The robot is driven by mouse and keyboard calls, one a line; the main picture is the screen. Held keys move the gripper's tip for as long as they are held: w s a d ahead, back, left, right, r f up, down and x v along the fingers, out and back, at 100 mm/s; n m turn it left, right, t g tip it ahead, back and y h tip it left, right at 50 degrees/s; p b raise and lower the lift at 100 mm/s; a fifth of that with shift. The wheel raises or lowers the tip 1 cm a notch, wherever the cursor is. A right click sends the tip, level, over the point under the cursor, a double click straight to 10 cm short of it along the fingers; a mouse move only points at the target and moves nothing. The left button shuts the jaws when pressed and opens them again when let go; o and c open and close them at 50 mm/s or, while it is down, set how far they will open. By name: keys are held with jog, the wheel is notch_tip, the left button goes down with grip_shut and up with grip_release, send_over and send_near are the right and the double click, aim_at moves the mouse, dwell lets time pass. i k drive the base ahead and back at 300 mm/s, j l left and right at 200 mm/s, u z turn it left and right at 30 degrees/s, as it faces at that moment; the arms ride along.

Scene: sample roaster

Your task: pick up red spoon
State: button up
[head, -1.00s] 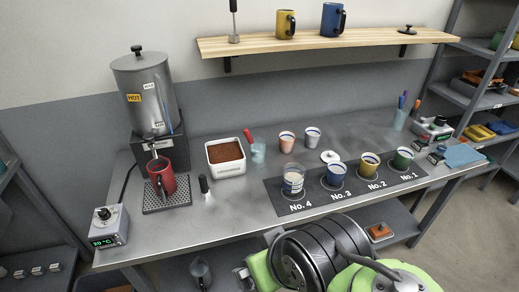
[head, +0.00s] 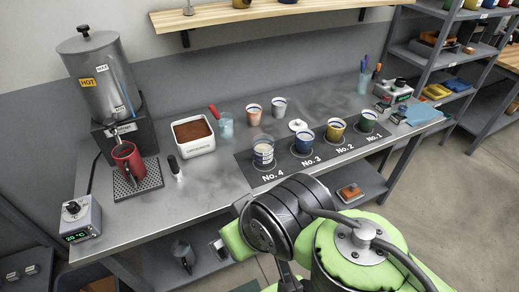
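A red handle (head: 214,111), which looks like the red spoon, leans up and to the left out of a clear glass (head: 226,131) on the grey worktop. Its lower end is inside the glass and hard to make out. The glass stands just right of a white container (head: 195,147) of brown grounds. My green and black arm fills the bottom middle and right of the head view, nearer than the worktop. My gripper is not visible.
Several cups, including a blue cup (head: 304,140), stand on a numbered dark mat (head: 245,172) right of the glass. A red mug (head: 127,160) sits under the urn's tap at left. A wooden shelf (head: 300,12) hangs above the worktop (head: 210,205).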

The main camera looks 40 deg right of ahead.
aim_at(212, 109)
jog(key=i+l+u, duration=0.15)
jog(key=l+u, duration=1.15)
